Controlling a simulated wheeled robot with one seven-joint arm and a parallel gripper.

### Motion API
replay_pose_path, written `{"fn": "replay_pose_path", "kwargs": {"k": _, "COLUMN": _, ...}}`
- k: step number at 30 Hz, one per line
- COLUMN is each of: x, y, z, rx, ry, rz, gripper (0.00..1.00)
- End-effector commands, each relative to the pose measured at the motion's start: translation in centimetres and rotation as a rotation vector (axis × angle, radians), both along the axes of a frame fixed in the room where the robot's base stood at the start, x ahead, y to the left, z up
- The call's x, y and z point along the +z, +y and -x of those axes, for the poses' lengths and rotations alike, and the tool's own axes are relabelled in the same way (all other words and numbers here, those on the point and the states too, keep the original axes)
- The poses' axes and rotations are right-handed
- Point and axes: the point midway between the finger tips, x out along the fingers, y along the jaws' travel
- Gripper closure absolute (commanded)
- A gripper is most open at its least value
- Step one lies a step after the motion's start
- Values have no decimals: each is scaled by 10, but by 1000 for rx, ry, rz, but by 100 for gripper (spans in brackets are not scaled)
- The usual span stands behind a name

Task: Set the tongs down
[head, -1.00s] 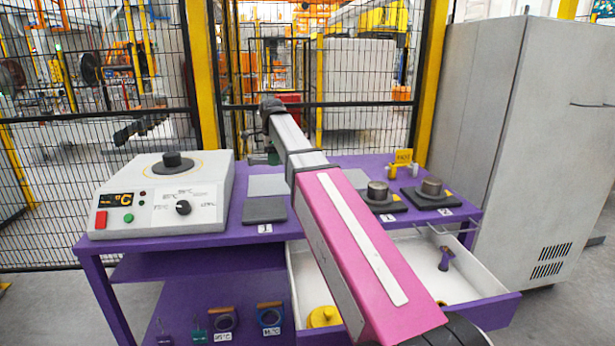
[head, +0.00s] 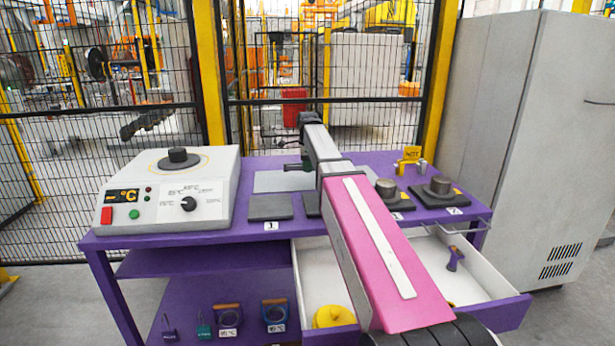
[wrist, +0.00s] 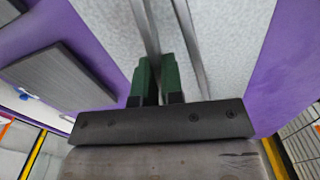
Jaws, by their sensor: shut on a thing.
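The tongs (wrist: 187,42) show in the wrist view as two thin grey metal arms with green parts at the gripper end. My gripper (wrist: 157,84) is shut on them at the green parts. The tongs point away from the gripper over a light grey speckled plate on the purple table; I cannot tell whether they touch it. In the head view my gripper (head: 300,166) is low over the back of the table, by the light grey plate (head: 268,181). My arm hides part of that area, and the tongs' far ends are not clear there.
A heater with a dial (head: 170,190) stands at the left of the table. A dark pad (head: 270,207) lies at the front. An open drawer (head: 482,301) juts out in front.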

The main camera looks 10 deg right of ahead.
Motion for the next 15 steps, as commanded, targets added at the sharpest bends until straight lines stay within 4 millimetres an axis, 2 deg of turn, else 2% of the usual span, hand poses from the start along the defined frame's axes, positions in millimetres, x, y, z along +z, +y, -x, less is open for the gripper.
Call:
{"fn": "replay_pose_path", "kwargs": {"k": 9, "x": -37, "y": 0, "z": 1, "rx": 0, "ry": 2, "rz": 1, "gripper": 100}}
{"fn": "replay_pose_path", "kwargs": {"k": 15, "x": -38, "y": 0, "z": 0, "rx": 0, "ry": 0, "rz": 0, "gripper": 100}}
